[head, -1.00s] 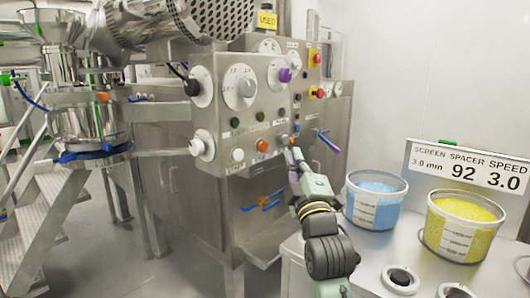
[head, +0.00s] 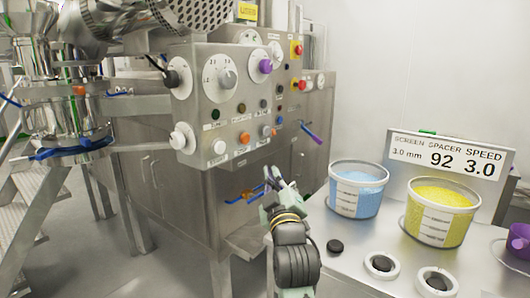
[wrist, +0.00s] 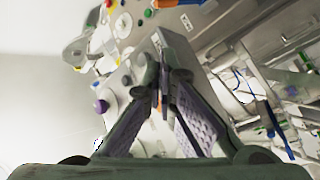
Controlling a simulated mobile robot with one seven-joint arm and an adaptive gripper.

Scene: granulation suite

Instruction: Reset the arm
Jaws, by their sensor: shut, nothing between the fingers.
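My gripper (head: 273,178) is in the lower middle of the head view, in front of the steel machine's lower front. Its fingers point up and away. In the wrist view my gripper (wrist: 162,82) shows its two fingers slanting together at the tips, shut with nothing between them. The control panel (head: 228,95) with knobs and buttons is above and beyond the gripper, apart from it. The panel also shows tilted behind the fingers in the wrist view (wrist: 125,50).
A steel bench at right holds a tub of blue granules (head: 356,190), a tub of yellow granules (head: 438,214) and a settings sign (head: 446,157). Steel steps (head: 30,215) stand at left. Open floor lies between.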

